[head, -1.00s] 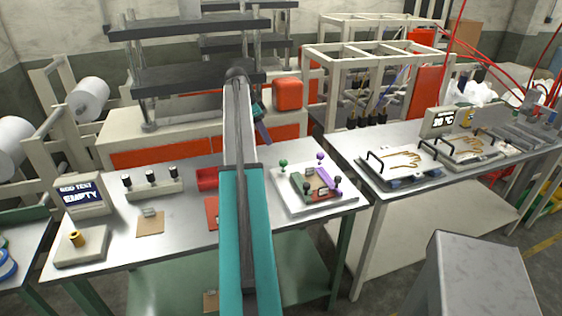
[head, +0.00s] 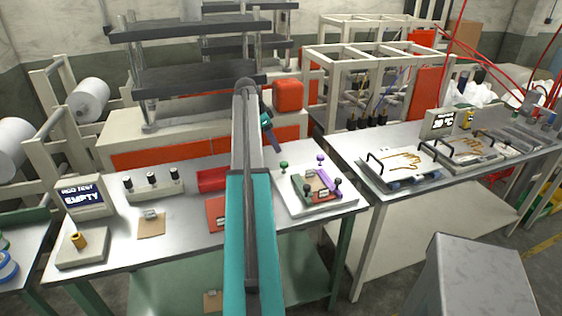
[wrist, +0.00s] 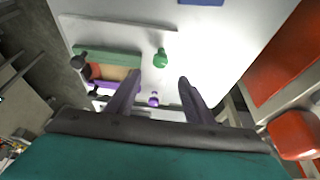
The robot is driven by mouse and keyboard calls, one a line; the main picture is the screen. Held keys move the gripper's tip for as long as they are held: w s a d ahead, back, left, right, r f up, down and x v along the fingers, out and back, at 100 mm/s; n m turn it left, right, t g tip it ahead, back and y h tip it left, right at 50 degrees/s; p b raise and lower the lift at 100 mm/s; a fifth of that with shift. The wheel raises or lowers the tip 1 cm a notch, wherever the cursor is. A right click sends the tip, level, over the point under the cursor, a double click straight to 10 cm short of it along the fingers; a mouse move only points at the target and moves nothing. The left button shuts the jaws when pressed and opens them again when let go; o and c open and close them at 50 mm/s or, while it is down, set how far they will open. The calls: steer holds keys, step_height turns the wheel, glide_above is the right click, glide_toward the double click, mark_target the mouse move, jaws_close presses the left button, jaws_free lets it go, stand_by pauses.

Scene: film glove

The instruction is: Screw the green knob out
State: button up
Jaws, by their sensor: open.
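The green knob (head: 283,163) stands upright on a post at the back left of a white fixture plate (head: 290,203). It also shows in the wrist view (wrist: 160,58), just beyond the fingertips and roughly in line with the gap between them. My gripper (wrist: 158,80) is open with nothing between its fingers. In the head view my gripper (head: 273,146) hangs above and behind the green knob, one finger visible. A purple knob (head: 320,157) stands to the right of the green one; in the wrist view it shows between the fingers (wrist: 153,99).
The fixture also carries a green bar (head: 299,186), a purple bar (head: 327,180) and black knobs (head: 337,181). A red bin (head: 212,179) sits left of my arm. A rod test display (head: 82,194) stands at the table's left. A red box (wrist: 296,135) is at right in the wrist view.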

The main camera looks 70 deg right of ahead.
mark_target(284, 163)
steer(key=shift+p+x, duration=1.5)
steer(key=shift+x, duration=3.75)
steer(key=shift+w, duration=0.1)
steer(key=shift+c, duration=0.2)
steer(key=c, duration=1)
steer(key=shift+a+f, duration=0.15)
steer(key=shift+a, duration=0.25)
steer(key=shift+d, duration=0.2)
